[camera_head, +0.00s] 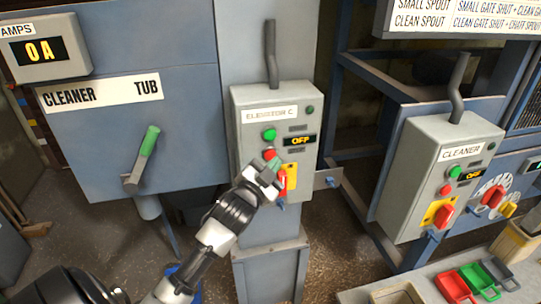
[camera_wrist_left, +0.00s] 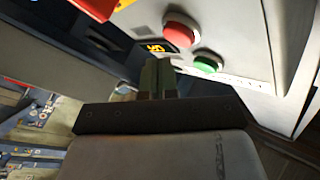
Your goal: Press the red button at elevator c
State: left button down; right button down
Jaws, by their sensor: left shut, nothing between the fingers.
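The grey control box labelled elevator C (camera_head: 243,100) hangs on a post in the middle of the head view. Its red button (camera_head: 270,154) sits below a green button (camera_head: 269,134), beside a display reading OFF (camera_head: 299,140). My left gripper (camera_head: 272,165) is shut and empty, with its tips just below the red button in the head view and partly over the box's lower half. In the left wrist view the red button (camera_wrist_left: 181,30) and green button (camera_wrist_left: 208,62) lie beyond the shut fingertips (camera_wrist_left: 158,68); no contact shows. My right gripper is not in view.
A red and yellow switch (camera_head: 288,179) sits low on the box, close beside my gripper. The cleaner box (camera_head: 440,180) stands to the right with similar buttons. A green-handled lever (camera_head: 143,155) is at left. Red and green trays (camera_head: 470,283) lie at lower right.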

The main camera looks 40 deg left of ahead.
pick_arm(q)
jog(key=s+d+p, duration=0.1)
jog(key=s+d, duration=0.2)
jog(key=shift+d, duration=0.3)
dwell(0.7)
jog(key=s+d+f+n+g+b, duration=0.1)
jog(key=s+f+g, duration=0.15)
jog(key=f, duration=1.05)
jog(key=s+d+f+n+g+b, duration=0.1)
jog(key=s+f+g, duration=0.15)
jog(key=f, duration=1.05)
jog(key=s+f+g+b, duration=0.15)
jog(key=f+g, duration=0.25)
jog(key=f, duration=0.9)
jog(key=s+d+f+n+g+h, duration=0.1)
jog(key=s+d+f+g, duration=0.15)
jog(key=s+f, duration=0.65)
jog(key=s+d+f+g, duration=0.1)
jog(key=s+f+g, duration=0.2)
jog(key=s+f, duration=0.55)
jog(key=s+d+f+g, duration=0.1)
jog(key=s+f, duration=0.3)
jog(key=s, duration=0.5)
jog(key=s+d+f+n+g+b, duration=0.1)
jog(key=s+f+g, duration=0.2)
jog(key=s, duration=0.7)
jog(key=shift+s+f, duration=0.15)
jog(key=shift+f, duration=0.55)
